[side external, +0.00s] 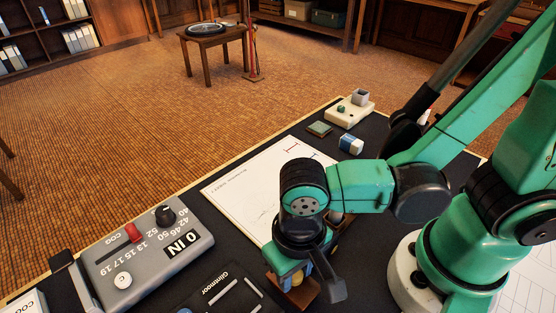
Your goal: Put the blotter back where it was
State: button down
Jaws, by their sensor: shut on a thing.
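My gripper (303,277) points down at the near edge of the drawing sheet, in the lower middle of the side view. It is shut on a brown wooden piece with a yellowish knob, which looks like the blotter (305,295). The jaws and wrist cover much of it. I cannot tell whether its underside touches the board or hangs just above it. The white drawing sheet (240,190), with red and black marks, lies on the dark board top behind my gripper, partly hidden by my arm.
A grey control box (145,262) stands at left, with a black Glintmoor case (225,295) close beside my gripper. Beyond the sheet are a blue-and-white block (351,144), a green square pad (319,129) and a cream base (350,112) bearing a grey cup.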

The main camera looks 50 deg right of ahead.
jog(key=shift+f, duration=0.15)
jog(key=c, duration=0.6)
grip_release()
jog(key=shift+f, duration=0.1)
jog(key=shift+o, duration=0.2)
notch_tip(320, 180, up, 12)
jog(key=w+d+n+t, duration=0.1)
jog(key=w+d+t, duration=0.6)
jog(key=d, duration=0.8)
jog(key=w, duration=0.3)
jog(key=shift+w+f+n, duration=0.15)
jog(key=shift+f+n, duration=0.25)
